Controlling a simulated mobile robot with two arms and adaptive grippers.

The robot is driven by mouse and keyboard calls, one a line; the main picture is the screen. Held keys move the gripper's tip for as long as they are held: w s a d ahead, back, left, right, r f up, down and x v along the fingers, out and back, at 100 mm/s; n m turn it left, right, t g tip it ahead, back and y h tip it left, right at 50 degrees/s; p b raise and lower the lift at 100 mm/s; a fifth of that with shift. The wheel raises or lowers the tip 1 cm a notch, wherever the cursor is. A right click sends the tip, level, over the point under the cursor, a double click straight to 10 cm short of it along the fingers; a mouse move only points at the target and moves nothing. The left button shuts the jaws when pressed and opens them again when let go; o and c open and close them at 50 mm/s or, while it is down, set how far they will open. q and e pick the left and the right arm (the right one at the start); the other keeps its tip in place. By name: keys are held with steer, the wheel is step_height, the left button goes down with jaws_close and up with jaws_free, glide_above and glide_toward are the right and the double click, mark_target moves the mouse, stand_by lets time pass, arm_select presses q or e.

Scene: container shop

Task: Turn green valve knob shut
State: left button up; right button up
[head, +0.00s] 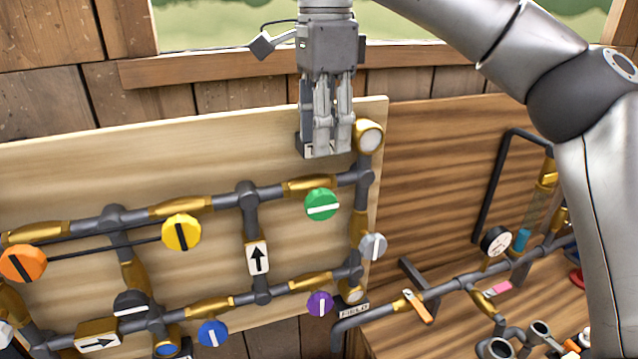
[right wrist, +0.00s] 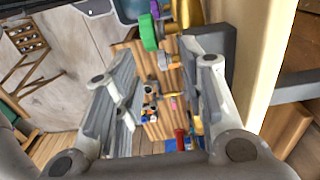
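The green valve knob (head: 321,204) is a round knob with a white bar lying nearly level across its face. It sits on the upper pipe of the pale wooden panel (head: 60,170). My right gripper (head: 326,150) hangs fingers-down in front of the panel, above the green knob in the picture and apart from it. In the right wrist view its two fingers (right wrist: 158,85) are spread with nothing held between them. The green knob also shows there (right wrist: 148,32), near the top and beyond the fingers. My left gripper is not in view.
Other knobs share the panel: yellow (head: 182,232), orange (head: 22,263), blue (head: 213,333), purple (head: 320,303) and grey (head: 373,246). A brass fitting with a pale face (head: 369,138) is close right of my gripper. More pipework with a gauge (head: 495,240) stands at right.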

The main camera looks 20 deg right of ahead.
mark_target(326, 190)
steer(key=f, duration=0.2)
steer(key=s+f, duration=0.1)
steer(key=f, duration=0.1)
steer(key=s+f, duration=0.1)
steer(key=f, duration=0.1)
steer(key=shift+f+b, duration=0.2)
steer(key=shift+b, duration=0.1)
steer(key=shift+w+f+p, duration=0.15)
steer(key=shift+f, duration=0.6)
steer(key=shift+w+f+p, duration=0.15)
steer(key=shift+f, duration=0.6)
steer(key=shift+s, duration=0.1)
steer(key=shift+c, duration=1.1)
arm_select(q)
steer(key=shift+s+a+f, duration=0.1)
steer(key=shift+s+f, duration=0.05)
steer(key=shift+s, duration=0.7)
arm_select(e)
jaws_close()
